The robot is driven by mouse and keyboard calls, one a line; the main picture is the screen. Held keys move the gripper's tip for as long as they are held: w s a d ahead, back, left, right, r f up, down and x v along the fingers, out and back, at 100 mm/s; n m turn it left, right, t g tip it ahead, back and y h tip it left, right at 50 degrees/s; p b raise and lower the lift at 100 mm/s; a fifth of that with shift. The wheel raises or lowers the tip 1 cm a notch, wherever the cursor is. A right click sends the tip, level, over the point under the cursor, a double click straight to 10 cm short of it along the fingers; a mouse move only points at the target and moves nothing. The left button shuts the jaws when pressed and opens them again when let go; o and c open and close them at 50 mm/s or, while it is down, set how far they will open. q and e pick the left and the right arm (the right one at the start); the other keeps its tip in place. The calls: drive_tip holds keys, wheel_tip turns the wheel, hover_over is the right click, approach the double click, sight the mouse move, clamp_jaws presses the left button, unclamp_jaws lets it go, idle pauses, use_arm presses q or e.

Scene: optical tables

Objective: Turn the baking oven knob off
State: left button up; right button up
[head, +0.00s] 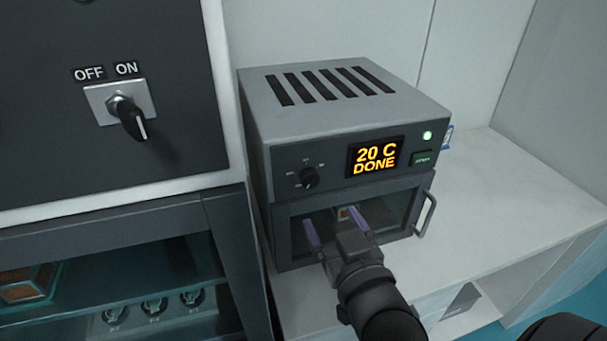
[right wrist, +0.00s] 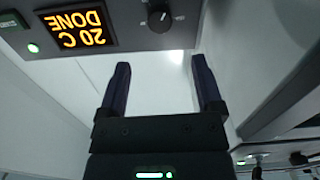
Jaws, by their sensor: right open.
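A small grey oven (head: 345,118) stands on the white bench, its display (head: 375,157) reading "20 C DONE". Its round black knob (head: 309,178) sits left of the display, with small marks around it; I cannot tell its exact setting. In the right wrist view the knob (right wrist: 159,18) and display (right wrist: 80,28) appear upside down at the top. My right gripper (head: 333,222) is open and empty, below the knob in front of the oven door; its two purple fingers also show in the right wrist view (right wrist: 160,68), apart from the knob. My left gripper is out of view.
A larger dark panel (head: 50,130) at left carries a black lever switch (head: 130,116) labelled OFF and ON. The oven's door handle (head: 426,213) sticks out at right. A green light (head: 427,135) is lit above a small button (head: 422,158). The bench (head: 510,190) is clear at right.

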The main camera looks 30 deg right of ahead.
sight(311, 182)
drive_tip(key=b+x, duration=0.1)
drive_tip(key=x, duration=0.8)
drive_tip(key=shift+b, duration=0.35)
drive_tip(key=shift+w, duration=0.2)
drive_tip(key=c, duration=0.7)
clamp_jaws()
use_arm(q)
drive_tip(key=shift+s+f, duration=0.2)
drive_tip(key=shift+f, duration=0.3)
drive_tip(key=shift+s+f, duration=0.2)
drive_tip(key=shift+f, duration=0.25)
